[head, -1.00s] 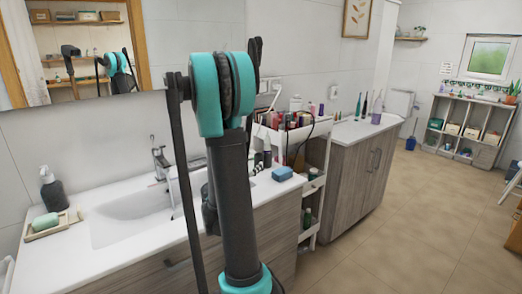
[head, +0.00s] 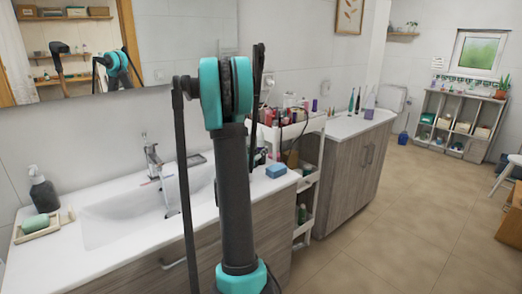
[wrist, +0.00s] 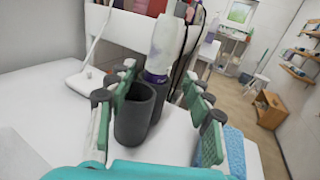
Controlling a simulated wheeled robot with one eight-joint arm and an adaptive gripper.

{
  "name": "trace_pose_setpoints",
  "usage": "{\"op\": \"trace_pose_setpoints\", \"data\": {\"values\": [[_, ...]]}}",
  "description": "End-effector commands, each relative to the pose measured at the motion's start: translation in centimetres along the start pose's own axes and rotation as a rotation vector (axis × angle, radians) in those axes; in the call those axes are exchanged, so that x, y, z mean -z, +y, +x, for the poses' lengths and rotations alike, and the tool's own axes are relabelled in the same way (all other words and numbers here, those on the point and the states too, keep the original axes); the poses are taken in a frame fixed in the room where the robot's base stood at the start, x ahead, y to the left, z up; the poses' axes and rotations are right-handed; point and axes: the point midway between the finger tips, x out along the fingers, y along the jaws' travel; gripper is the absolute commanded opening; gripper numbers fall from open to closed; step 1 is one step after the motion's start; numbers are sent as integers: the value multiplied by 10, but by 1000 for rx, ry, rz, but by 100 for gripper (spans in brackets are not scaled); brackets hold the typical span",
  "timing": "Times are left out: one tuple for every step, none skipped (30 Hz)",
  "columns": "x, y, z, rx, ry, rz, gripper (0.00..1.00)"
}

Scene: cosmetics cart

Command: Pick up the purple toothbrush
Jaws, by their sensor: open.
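I cannot make out a purple toothbrush for certain in either view. In the wrist view, my gripper (wrist: 160,82) is open, with its green-padded fingers on either side of a dark grey cup (wrist: 134,115). A second dark cup is just behind it, partly hidden. A pale tube with a purple band (wrist: 165,45) stands upright at that second cup; I cannot tell whether it is in it or behind it. In the head view, my arm hides the gripper and most of this spot.
A blue sponge (head: 276,170) lies on the counter's right end, and beside my right finger in the wrist view (wrist: 232,150). A faucet (head: 152,158) stands at the sink. A white cart (head: 312,126) packed with cosmetics stands beyond the counter edge.

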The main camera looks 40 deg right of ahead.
Motion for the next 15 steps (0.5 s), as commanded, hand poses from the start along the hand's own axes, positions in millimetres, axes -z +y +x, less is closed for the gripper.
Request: {"op": "trace_pose_setpoints", "data": {"values": [[0, 0, 3, 1, 0, 0, 51], [1, 1, 6, 1, 0, 0, 51], [1, 1, 10, 1, 0, 0, 51], [2, 2, 14, 2, 0, 0, 51], [2, 2, 19, 2, 0, 0, 51], [3, 3, 25, 3, 0, 0, 51], [3, 3, 29, 3, 0, 0, 51], [3, 3, 34, 2, 0, 0, 51], [3, 4, 40, 2, 0, 0, 51], [3, 4, 43, 2, 0, 0, 51], [3, 4, 46, 2, 0, 0, 51], [3, 4, 49, 2, 0, 0, 51], [3, 3, 50, 2, 0, 0, 51], [3, 4, 50, 1, 0, 0, 51], [3, 4, 50, 1, 0, 0, 51]]}}
